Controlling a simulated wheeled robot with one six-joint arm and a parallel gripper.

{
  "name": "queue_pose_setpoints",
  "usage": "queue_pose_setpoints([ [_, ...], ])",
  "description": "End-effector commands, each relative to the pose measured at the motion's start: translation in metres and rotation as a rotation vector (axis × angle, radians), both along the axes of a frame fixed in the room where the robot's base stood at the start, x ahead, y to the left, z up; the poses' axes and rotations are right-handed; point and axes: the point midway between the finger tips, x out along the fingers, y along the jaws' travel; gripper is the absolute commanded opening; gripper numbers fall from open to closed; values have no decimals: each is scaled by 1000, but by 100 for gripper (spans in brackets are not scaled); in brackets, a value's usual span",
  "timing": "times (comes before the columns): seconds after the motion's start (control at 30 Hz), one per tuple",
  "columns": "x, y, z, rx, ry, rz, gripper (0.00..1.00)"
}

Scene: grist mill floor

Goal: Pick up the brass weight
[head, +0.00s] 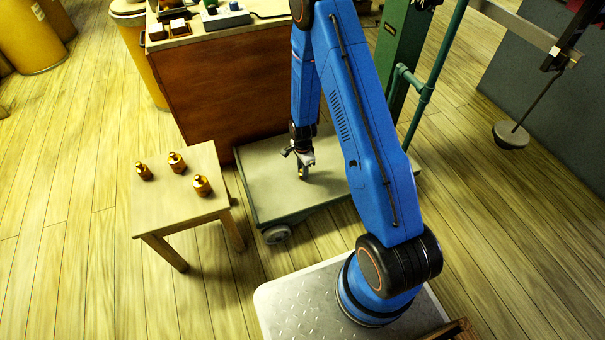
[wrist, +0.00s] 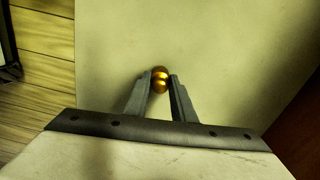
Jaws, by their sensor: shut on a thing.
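My gripper (wrist: 160,78) is shut on a small brass weight (wrist: 160,85), whose rounded golden top shows between the two fingertips in the wrist view. In the head view my gripper (head: 304,170) points down over the grey-green platform (head: 262,195) of the floor scale. The held weight is too small or hidden to make out there. I cannot tell whether it touches the platform. Three other brass weights, left (head: 145,171), back (head: 177,162) and right (head: 202,186), stand upright on a small wooden stool (head: 160,215), left of my gripper.
A wooden cabinet (head: 225,90) with small items on top stands behind the platform. The scale's green column (head: 405,50) rises behind my arm. A hanging disc weight (head: 511,135) is at the right. Yellow drums (head: 30,40) stand at the far left. Plank floor at the left is clear.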

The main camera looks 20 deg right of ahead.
Motion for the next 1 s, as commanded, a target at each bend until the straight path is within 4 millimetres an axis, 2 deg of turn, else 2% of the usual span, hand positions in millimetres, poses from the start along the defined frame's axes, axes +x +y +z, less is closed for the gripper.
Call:
queue_pose_setpoints([
  [0.17, 0, 0, 10, 0, -1, 0, 0],
  [0.6, 1, 0, 77, 0, -3, 0, 0],
  [1.0, 0, 0, 112, 0, -1, 0, 0],
])
